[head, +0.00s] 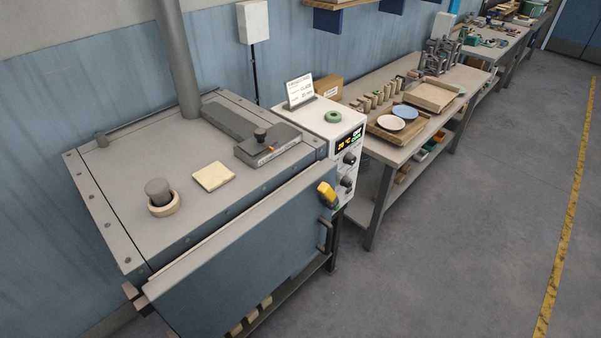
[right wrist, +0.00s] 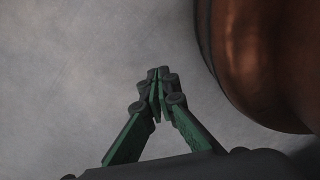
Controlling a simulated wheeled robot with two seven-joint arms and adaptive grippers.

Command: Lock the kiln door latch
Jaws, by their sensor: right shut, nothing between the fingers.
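The kiln is a grey metal box at the left of the head view, with a blue-grey front door (head: 235,265). A yellow latch handle (head: 327,194) sits at the door's right upper corner, beside the control panel. A dark bar handle (head: 323,237) is below it on the door's right edge. The door's top edge looks close to the kiln body; I cannot tell whether it is fully closed. My right gripper (right wrist: 157,80) shows in the right wrist view, fingertips together and empty, above grey floor. My left gripper is not in view.
The control box (head: 345,150) with display and knobs stands right of the kiln. A workbench (head: 400,150) with plates and a tray follows behind it. Open floor (head: 460,250) lies to the right. A large rounded brown surface (right wrist: 265,60) is close to the right gripper.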

